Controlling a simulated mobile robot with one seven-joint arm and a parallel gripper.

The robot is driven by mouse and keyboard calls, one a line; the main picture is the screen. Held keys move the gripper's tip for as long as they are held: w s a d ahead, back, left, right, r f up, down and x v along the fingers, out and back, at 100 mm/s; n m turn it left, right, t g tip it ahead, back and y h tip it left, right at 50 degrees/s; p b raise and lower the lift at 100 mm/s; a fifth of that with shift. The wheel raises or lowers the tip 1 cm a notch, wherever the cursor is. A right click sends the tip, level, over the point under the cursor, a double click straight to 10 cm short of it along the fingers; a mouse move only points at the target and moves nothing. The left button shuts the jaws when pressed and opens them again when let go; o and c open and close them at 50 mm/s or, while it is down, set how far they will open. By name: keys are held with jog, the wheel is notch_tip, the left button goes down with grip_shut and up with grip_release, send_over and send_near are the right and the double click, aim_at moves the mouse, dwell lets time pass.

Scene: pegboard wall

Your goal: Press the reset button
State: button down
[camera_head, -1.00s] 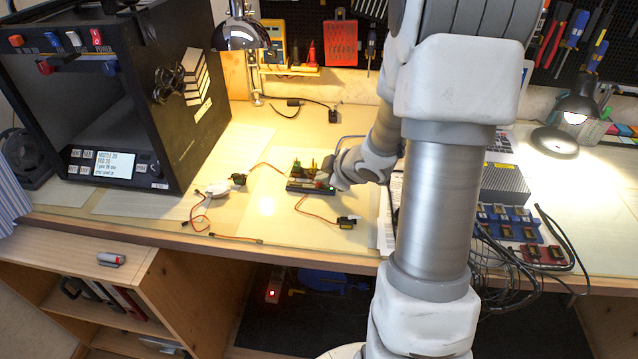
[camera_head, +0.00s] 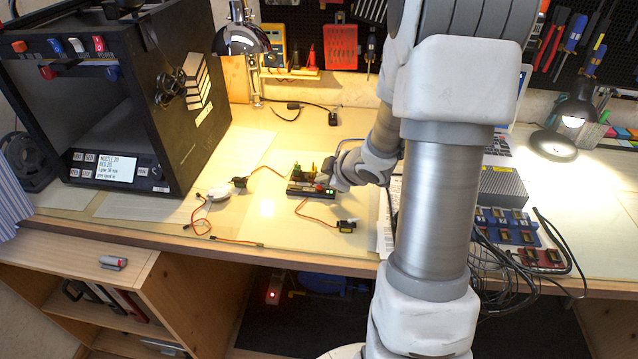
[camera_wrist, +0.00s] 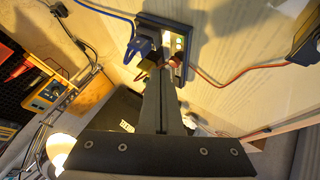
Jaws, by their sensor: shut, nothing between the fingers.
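A small dark circuit board (camera_head: 298,188) lies on the bench, with coloured plugs along its back edge. It also shows in the wrist view (camera_wrist: 160,21), with lit spots along one side. Green lights (camera_head: 329,190) glow at its right end in the head view. My gripper (camera_head: 325,180) is shut and empty, its tips at the right part of the board. In the wrist view, the closed fingers (camera_wrist: 167,72) reach to the board's near end. I cannot make out the reset button apart from the fingertips, nor tell whether they touch it.
A black 3D printer (camera_head: 160,120) stands at the left. Servos with loose wires (camera_head: 318,218) lie in front of the board. A lamp (camera_head: 242,40) stands behind, and a grey box (camera_head: 502,185) and blue modules (camera_head: 505,222) lie to the right.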

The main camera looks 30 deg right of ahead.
aim_at(323, 193)
jog(key=shift+r, duration=0.1)
notch_tip(323, 193, up, 5)
jog(key=p, duration=0.5)
dwell(0.3)
